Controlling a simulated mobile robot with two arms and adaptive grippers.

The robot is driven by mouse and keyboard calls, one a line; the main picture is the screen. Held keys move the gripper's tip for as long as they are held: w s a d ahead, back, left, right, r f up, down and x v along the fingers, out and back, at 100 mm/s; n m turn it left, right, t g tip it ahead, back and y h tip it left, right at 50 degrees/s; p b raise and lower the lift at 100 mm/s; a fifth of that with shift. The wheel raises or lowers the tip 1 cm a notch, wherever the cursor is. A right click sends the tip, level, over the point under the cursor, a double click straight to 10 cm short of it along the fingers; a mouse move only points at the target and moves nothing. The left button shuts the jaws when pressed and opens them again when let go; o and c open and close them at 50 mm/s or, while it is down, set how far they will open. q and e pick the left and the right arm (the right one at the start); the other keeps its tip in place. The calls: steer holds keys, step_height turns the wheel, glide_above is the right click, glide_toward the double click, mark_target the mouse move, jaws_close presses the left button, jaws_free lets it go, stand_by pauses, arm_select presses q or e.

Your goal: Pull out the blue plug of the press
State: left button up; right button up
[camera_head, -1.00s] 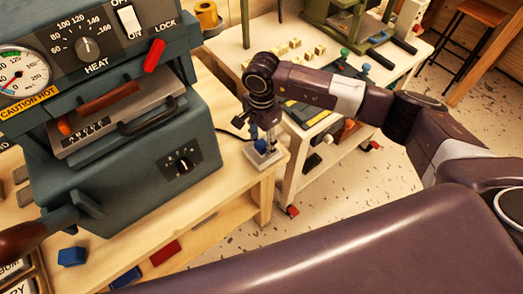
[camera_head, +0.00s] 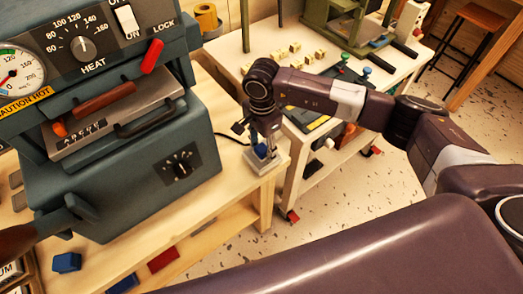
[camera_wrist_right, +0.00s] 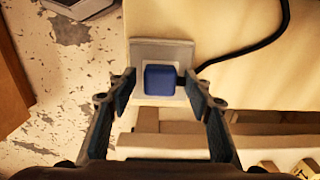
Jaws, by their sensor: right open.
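The blue plug (camera_wrist_right: 159,80) sits in a pale grey socket plate (camera_wrist_right: 160,48) at the edge of the wooden bench; a black cord (camera_wrist_right: 245,50) runs from beside it. In the head view the plug (camera_head: 262,150) shows just below my right gripper (camera_head: 265,143), on the bench right of the press (camera_head: 120,160). My right gripper points down. In the right wrist view its two open fingers (camera_wrist_right: 158,95) stand on either side of the plug, with gaps visible. Whether the tips reach plug depth is hard to tell. My left gripper is not in view.
The press carries a heat dial, a gauge and a red lock lever (camera_head: 152,56). A white cart (camera_head: 290,75) with small blocks and tools stands behind my right arm. Blue block (camera_head: 67,262) and red block (camera_head: 163,258) lie at the lower left. Speckled floor is open at right.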

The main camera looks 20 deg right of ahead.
mark_target(262, 148)
steer(key=shift+b, duration=0.3)
stand_by(0.5)
steer(key=shift+c, duration=0.2)
jaws_close()
steer(key=shift+r, duration=0.25)
steer(key=shift+r+p, duration=1.3)
steer(key=shift+r, duration=1.5)
